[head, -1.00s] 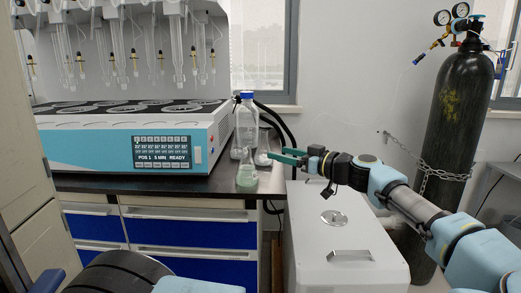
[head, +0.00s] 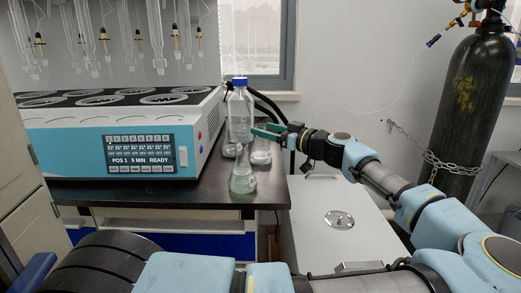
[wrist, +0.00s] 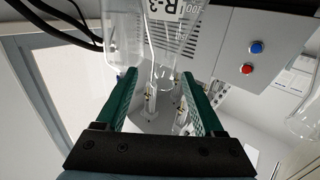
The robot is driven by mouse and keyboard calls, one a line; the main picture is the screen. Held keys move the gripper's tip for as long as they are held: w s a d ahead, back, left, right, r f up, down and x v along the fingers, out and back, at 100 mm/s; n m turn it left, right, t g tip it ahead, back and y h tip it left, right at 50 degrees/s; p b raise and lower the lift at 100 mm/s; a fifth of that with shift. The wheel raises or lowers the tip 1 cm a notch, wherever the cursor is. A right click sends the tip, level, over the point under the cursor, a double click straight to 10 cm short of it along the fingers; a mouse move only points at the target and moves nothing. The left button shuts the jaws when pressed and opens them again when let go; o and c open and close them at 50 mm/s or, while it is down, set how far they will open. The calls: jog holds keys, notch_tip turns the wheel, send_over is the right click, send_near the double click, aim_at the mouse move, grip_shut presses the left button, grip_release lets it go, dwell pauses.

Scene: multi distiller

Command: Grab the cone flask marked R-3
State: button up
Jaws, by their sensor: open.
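In the head view my gripper (head: 264,131) is at the right edge of the dark bench. A clear flask (head: 261,158), likely the same one, stands just below the fingers, its upper part hard to make out.
A flask with pale green liquid (head: 243,181) stands in front, left of the gripper. A blue-capped bottle (head: 240,112) stands behind it. The distiller (head: 105,140) fills the left of the bench (head: 170,196).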

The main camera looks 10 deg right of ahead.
jog(key=x, duration=0.3)
jog(key=p+x, duration=0.1)
jog(key=shift+a+r, duration=0.25)
jog(key=shift+a, duration=0.05)
jog(key=shift+w+a, duration=0.25)
jog(key=shift+w, duration=0.1)
grip_shut()
dwell(0.9)
